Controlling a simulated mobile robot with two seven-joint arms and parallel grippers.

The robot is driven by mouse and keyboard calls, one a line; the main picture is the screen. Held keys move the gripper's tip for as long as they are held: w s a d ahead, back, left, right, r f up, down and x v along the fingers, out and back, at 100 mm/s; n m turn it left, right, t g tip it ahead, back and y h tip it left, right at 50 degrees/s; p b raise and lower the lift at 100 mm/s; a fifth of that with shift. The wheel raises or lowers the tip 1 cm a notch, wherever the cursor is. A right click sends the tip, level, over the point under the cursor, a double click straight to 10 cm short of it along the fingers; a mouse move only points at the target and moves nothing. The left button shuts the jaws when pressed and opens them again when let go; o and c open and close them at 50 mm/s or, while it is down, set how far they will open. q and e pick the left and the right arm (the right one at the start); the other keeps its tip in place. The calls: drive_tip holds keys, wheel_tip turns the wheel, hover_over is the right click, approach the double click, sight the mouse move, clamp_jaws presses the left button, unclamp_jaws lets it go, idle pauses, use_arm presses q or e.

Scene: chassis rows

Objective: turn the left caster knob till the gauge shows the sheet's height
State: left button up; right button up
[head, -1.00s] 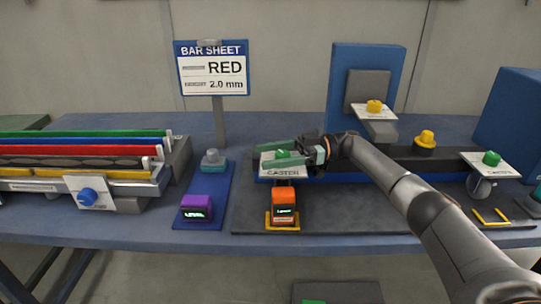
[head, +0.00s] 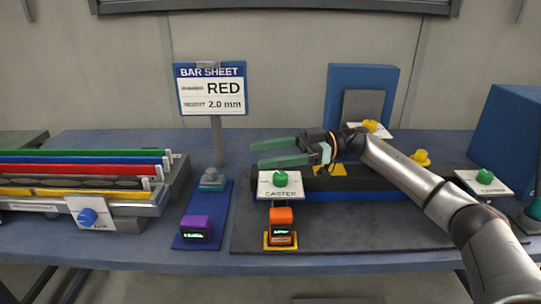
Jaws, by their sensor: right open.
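The left caster knob (head: 280,179) is green and sits on a white plate marked CASTER (head: 281,194) at the left end of the chassis bar. The orange gauge (head: 281,226) stands just in front of it; its small screen is too small to read. The sheet on a sign (head: 211,88) reads BAR SHEET, RED, height 2.0 mm. My right gripper (head: 257,154) is open and empty, its green fingers pointing left, above and behind the knob and apart from it. My left gripper is not in view.
A purple gauge (head: 196,228) stands on a blue mat left of the chassis. A rack of coloured bars (head: 75,170) with a blue knob (head: 87,217) fills the left. Another green knob (head: 485,176) is at the right end. Blue blocks (head: 511,140) stand behind and right.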

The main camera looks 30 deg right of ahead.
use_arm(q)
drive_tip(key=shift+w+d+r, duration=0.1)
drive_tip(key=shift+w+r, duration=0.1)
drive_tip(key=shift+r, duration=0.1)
use_arm(e)
drive_tip(key=s+a+r, duration=0.3)
drive_tip(key=s+a, duration=0.1)
drive_tip(key=s, duration=0.3)
drive_tip(key=shift+s+r, duration=0.35)
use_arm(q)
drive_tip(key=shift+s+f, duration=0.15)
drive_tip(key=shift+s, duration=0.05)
use_arm(e)
drive_tip(key=shift+a, duration=0.1)
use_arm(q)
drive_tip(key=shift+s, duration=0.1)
